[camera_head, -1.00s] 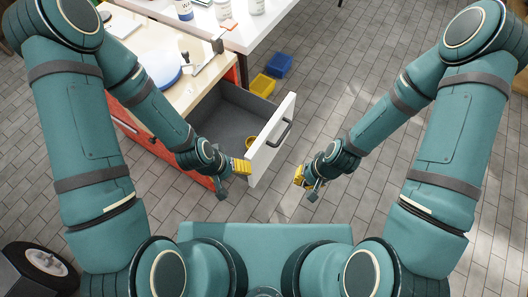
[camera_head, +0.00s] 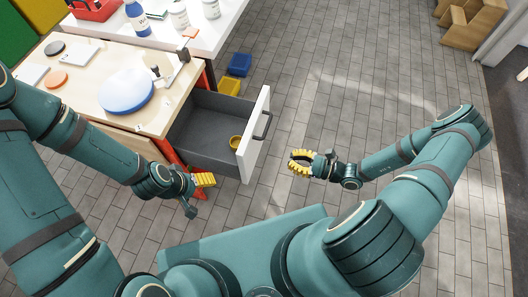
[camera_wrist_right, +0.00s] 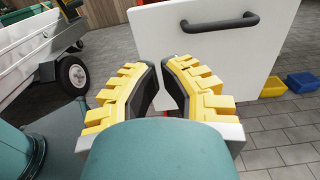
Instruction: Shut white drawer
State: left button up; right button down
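The white drawer front (camera_head: 250,140) with its dark handle (camera_head: 262,125) stands out from the workbench, and its grey box (camera_head: 195,138) is open. A yellow round item (camera_head: 235,142) lies inside. My right gripper (camera_head: 293,162) is to the right of the drawer front, apart from it. In the right wrist view its yellow fingers (camera_wrist_right: 158,85) have a narrow empty gap between them, with the white front (camera_wrist_right: 205,50) and handle (camera_wrist_right: 220,22) ahead. My left gripper (camera_head: 208,180) is near the drawer's lower left corner in the picture; its fingers show edge-on.
The wooden workbench top (camera_head: 85,85) holds a blue-and-white round object (camera_head: 126,92) and small discs. A white table (camera_head: 210,38) with bottles stands behind. Blue (camera_head: 239,65) and yellow (camera_head: 229,86) bins sit on the floor past the drawer.

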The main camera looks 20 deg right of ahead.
aim_at(249, 148)
jog(key=b+x, duration=0.1)
jog(key=x, duration=1.2)
jog(key=shift+w+a, duration=0.2)
jog(key=shift+a, duration=0.05)
pick_arm(q)
jog(key=shift+w+f, duration=0.15)
jog(key=shift+f, duration=0.65)
jog(key=shift+r, duration=0.1)
